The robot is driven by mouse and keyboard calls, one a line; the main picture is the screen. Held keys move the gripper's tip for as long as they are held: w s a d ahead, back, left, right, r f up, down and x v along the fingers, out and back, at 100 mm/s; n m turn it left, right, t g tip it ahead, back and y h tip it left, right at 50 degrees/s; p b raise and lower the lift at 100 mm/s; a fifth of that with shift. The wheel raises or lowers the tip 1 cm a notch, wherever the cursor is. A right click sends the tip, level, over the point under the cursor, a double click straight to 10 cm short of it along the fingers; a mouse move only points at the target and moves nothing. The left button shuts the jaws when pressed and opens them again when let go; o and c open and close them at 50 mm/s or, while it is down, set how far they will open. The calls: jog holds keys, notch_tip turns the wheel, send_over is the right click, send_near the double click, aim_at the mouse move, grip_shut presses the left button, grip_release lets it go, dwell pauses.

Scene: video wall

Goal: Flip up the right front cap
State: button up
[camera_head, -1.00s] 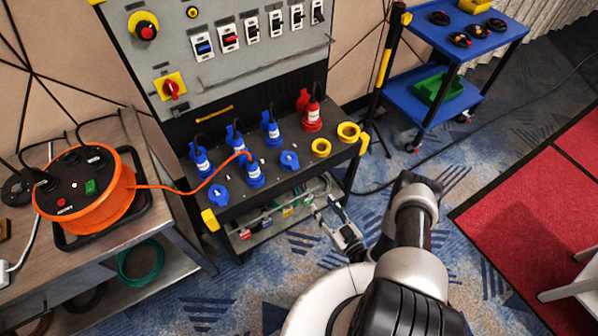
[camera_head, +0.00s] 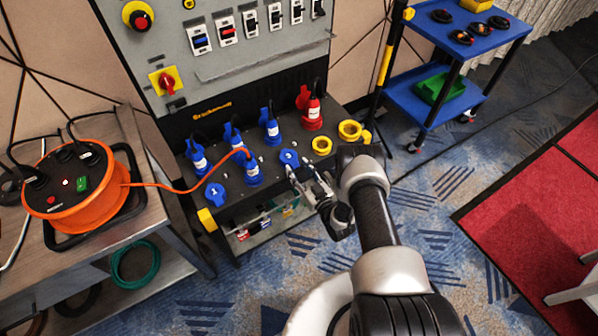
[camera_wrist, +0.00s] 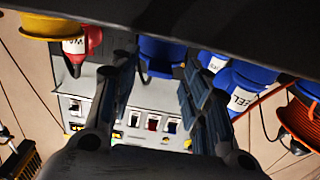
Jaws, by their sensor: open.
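The right front blue cap (camera_head: 289,158) looks closed, on the front row of the sloped socket shelf (camera_head: 270,184), between the orange-cabled blue plug (camera_head: 253,172) and a yellow ring. My gripper (camera_head: 304,178) is open and empty, just in front of this cap; I cannot tell if they touch. In the wrist view my gripper (camera_wrist: 158,78) has its two fingers spread, with a blue socket part (camera_wrist: 162,52) seen between them. Whether that is the front cap or a plug behind it is unclear.
Another blue cap (camera_head: 216,194) sits at the left front. Blue plugs and a red plug (camera_head: 312,112) stand behind, with yellow rings (camera_head: 321,146) to the right. An orange cable reel (camera_head: 75,190) stands on the left bench. A blue cart (camera_head: 440,90) is at right.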

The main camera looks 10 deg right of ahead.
jog(key=shift+w, duration=0.1)
jog(key=shift+c, duration=0.3)
grip_shut()
dwell(0.5)
